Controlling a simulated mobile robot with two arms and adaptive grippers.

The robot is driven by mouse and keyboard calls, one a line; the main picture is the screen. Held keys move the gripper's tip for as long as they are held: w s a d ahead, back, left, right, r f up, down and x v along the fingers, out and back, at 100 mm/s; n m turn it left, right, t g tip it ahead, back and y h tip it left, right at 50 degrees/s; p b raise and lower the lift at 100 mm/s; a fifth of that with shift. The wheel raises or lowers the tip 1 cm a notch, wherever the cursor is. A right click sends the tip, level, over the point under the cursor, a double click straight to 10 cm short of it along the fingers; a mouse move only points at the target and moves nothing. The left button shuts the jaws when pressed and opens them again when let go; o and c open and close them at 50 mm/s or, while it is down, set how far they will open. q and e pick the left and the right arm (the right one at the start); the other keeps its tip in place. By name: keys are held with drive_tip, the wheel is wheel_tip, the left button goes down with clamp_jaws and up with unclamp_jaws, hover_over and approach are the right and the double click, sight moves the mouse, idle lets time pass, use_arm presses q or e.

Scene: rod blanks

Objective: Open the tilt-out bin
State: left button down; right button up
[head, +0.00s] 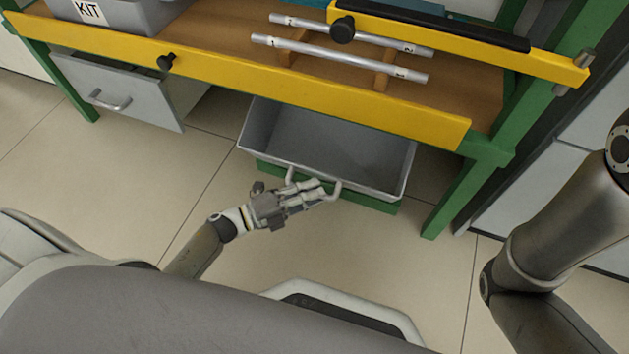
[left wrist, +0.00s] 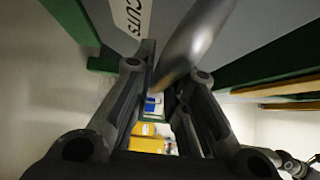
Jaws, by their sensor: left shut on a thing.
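The grey tilt-out bin (head: 272,130) hangs under the workbench, tipped out toward me, with its open top and empty-looking inside showing. Its pale handle (head: 337,188) is on the front face. My left gripper (head: 318,191) is at that handle, with its fingers closed around the bar. In the left wrist view the handle (left wrist: 195,45) runs between the two fingers, in front of the bin's grey face (left wrist: 265,35), which carries a label ending in "CUTS". My right arm shows at the right, but its gripper is out of view.
The wooden bench with a yellow front edge (head: 240,75) stands above the bin. Two metal rods (head: 340,58) lie on supports there, near a yellow bar (head: 480,45). A grey drawer (head: 120,92) and a KIT box (head: 125,15) are at left. Green legs flank the bin; the floor in front is open.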

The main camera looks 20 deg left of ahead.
use_arm(q)
drive_tip(key=shift+s+a+f, duration=0.1)
drive_tip(key=shift+s+f, duration=0.4)
drive_tip(key=shift+f, duration=0.15)
drive_tip(key=c, duration=1.5)
unclamp_jaws()
drive_tip(key=shift+o, duration=0.2)
drive_tip(key=shift+r, duration=0.1)
drive_tip(key=v, duration=1.2)
